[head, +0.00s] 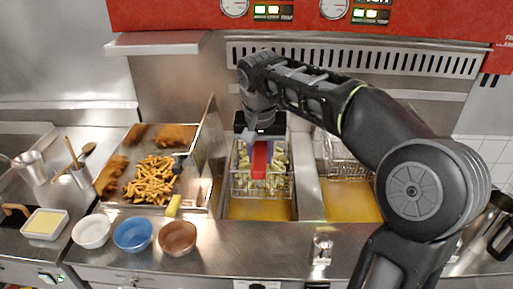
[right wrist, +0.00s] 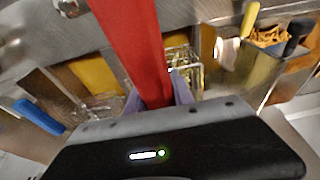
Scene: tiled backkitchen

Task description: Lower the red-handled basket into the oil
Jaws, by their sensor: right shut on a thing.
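The wire basket (head: 243,184) holds pale yellow-green pieces and is over the left fryer vat, with golden oil (head: 258,210) showing in front of it. I cannot tell whether its bottom touches the oil. Its red handle (head: 260,162) points toward the front; the handle also fills the upper middle of the right wrist view (right wrist: 130,35). My right gripper (head: 256,135) is shut on the red handle from above, with its fingers partly hidden by the wrist. In the right wrist view, the handle runs between the fingers (right wrist: 158,100). My left gripper is not in view.
A second wire basket (head: 345,168) is at the right vat with oil (head: 352,205); a blue handle (right wrist: 38,116) shows in the wrist view. A tray of fries (head: 152,180) is left of the fryer. White, blue (head: 133,234) and brown bowls stand along the front counter.

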